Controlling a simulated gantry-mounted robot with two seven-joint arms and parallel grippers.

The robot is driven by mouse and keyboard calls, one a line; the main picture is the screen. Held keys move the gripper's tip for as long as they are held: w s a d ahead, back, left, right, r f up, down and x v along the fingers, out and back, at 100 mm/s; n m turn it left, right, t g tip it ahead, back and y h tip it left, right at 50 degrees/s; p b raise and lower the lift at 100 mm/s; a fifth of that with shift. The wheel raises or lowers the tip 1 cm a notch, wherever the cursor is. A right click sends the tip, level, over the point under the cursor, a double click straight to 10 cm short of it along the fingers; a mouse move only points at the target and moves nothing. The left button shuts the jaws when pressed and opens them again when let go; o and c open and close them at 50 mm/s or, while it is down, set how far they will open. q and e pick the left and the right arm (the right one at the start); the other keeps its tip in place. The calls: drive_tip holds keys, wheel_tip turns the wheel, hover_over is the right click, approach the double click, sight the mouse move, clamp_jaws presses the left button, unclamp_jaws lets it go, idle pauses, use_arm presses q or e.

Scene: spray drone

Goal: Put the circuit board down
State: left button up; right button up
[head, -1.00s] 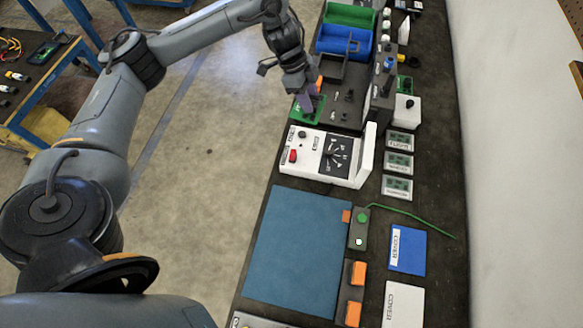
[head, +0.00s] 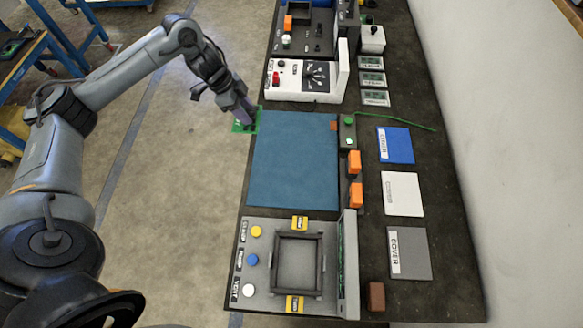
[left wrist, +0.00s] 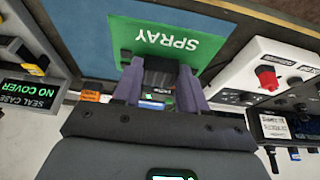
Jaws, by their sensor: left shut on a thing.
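A green circuit board (head: 246,120) is held in my left gripper (head: 245,112), just off the table's left edge beside the blue mat. In the left wrist view the board (left wrist: 165,38) bears the word SPRAY, and both fingers (left wrist: 160,90) close on its near end. The blue mat (head: 293,160) lies flat and bare on the table; it also shows behind the board in the left wrist view (left wrist: 85,20). The board looks raised, but its exact height is unclear. My right gripper is out of view.
A white tester box (head: 303,80) with a red button stands beyond the mat. A grey fixture (head: 262,285) with a square frame and coloured buttons is at the near end. Orange blocks (head: 355,162) and blue, white and grey covers (head: 398,145) lie right of the mat.

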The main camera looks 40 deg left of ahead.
use_arm(q)
drive_tip(key=shift+w+a+f, duration=0.1)
drive_tip(key=shift+w+f, duration=0.35)
drive_tip(key=shift+f, duration=0.2)
drive_tip(key=w+d+f, duration=0.1)
drive_tip(key=d+f, duration=0.1)
drive_tip(key=d, duration=0.1)
drive_tip(key=w+d+f, duration=0.2)
drive_tip(key=d, duration=0.1)
drive_tip(key=w+d+f, duration=0.1)
drive_tip(key=d+f, duration=0.1)
drive_tip(key=d, duration=0.2)
drive_tip(key=shift+w+f, duration=0.3)
drive_tip(key=shift+f, duration=0.05)
drive_tip(key=shift+f+b, duration=0.55)
drive_tip(key=shift+f, duration=1.4)
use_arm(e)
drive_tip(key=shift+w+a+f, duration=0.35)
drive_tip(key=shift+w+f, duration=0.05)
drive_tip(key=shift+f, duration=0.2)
use_arm(q)
drive_tip(key=shift+f, duration=0.1)
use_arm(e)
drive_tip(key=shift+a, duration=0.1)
use_arm(q)
drive_tip(key=shift+f, duration=0.1)
drive_tip(key=o, duration=1.1)
